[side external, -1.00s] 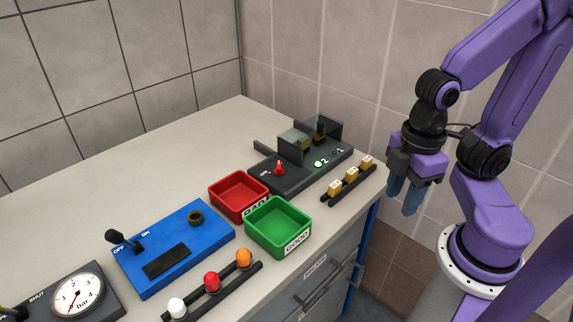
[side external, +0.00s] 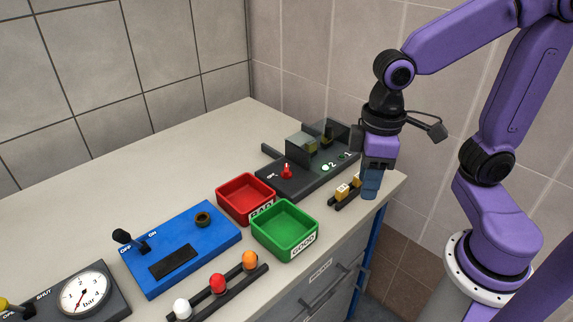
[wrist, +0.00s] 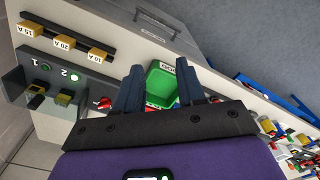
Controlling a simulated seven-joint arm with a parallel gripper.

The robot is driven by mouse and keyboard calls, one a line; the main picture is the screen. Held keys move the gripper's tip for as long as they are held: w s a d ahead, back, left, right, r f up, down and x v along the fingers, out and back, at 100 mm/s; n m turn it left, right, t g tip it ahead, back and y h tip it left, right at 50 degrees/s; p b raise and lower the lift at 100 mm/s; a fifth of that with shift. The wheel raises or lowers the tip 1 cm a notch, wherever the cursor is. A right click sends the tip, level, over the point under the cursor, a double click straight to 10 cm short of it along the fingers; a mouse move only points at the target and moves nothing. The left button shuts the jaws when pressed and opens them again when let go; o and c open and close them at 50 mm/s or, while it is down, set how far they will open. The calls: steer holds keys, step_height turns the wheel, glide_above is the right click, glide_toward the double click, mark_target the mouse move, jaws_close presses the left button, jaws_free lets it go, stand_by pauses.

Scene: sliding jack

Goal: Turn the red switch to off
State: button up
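The red switch (side external: 287,172) stands on the dark grey panel (side external: 281,191) at the back right of the bench, beside a small white label that I cannot read fully. In the wrist view the red switch (wrist: 104,103) shows at the left of my fingers, partly hidden by the gripper. My gripper (side external: 371,185) is above the bench's right end, to the right of the switch and apart from it. In the wrist view its two blue fingers (wrist: 162,92) are spread with nothing between them; the green bin lies beyond the gap.
Fuse blocks on a rack (side external: 345,192) stand in front of the panel, close to my gripper. Clear guards (side external: 302,147) rise behind the switch. A red bin (side external: 245,215), a green bin (side external: 285,250) and a blue box (side external: 180,268) with a black lever are further left.

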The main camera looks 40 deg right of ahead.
steer(key=w+r+m, duration=0.3)
steer(key=w+m, duration=0.6)
steer(key=w, duration=0.6)
steer(key=m, duration=0.8)
glide_toward(286, 168)
step_height(286, 168, down, 9)
steer(key=shift+w+r, duration=0.1)
steer(key=shift+r, duration=0.05)
jaws_close()
